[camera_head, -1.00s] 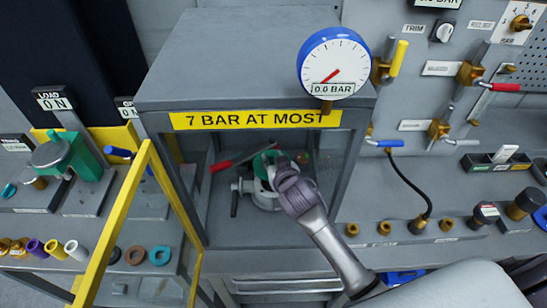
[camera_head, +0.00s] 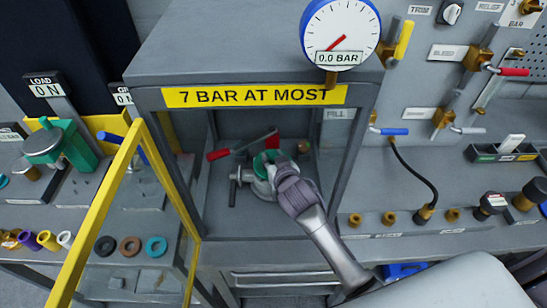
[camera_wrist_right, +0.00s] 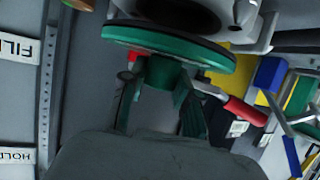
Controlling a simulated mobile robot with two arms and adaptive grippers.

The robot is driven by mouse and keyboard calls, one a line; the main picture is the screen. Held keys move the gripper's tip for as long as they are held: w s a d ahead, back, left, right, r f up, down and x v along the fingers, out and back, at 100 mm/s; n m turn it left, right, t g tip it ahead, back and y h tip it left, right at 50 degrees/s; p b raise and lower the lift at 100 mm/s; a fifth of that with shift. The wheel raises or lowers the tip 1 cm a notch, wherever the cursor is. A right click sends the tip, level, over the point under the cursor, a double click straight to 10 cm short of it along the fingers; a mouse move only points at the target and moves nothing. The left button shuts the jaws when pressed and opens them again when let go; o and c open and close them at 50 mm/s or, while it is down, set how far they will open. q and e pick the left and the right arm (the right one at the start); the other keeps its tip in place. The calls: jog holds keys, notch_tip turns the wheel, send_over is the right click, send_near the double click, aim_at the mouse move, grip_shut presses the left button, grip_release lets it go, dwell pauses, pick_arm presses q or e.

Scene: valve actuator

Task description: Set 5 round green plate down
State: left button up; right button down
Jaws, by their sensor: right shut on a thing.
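The round green plate (camera_wrist_right: 170,45) shows nearly edge-on in the right wrist view, with a green stem on the near side. My right gripper (camera_wrist_right: 160,95) has its two fingers around that stem and is shut on it. In the head view the green plate (camera_head: 265,160) is partly hidden behind my right gripper (camera_head: 274,170), inside the grey cabinet. It is at a grey metal fixture (camera_head: 263,188); whether it rests on it or is just above, I cannot tell. My left gripper is not in view.
The grey cabinet (camera_head: 250,78) has its yellow-framed door (camera_head: 100,215) open on the left. A red-handled lever (camera_head: 218,155) lies beside the fixture. A pressure gauge (camera_head: 340,30) reading 0.0 BAR is on top. Brass fittings (camera_head: 388,218) stand at right.

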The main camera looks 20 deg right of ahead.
jog(key=shift+r+p, duration=0.1)
jog(key=shift+p, duration=0.4)
dwell(1.3)
jog(key=shift+f+b, duration=0.85)
jog(key=shift+f, duration=0.3)
jog(key=c, duration=0.8)
grip_release()
jog(key=shift+o, duration=0.2)
jog(key=shift+s+f, duration=0.1)
jog(key=shift+f, duration=0.05)
jog(key=v, duration=1.2)
jog(key=shift+r, duration=0.2)
jog(key=shift+f, duration=0.1)
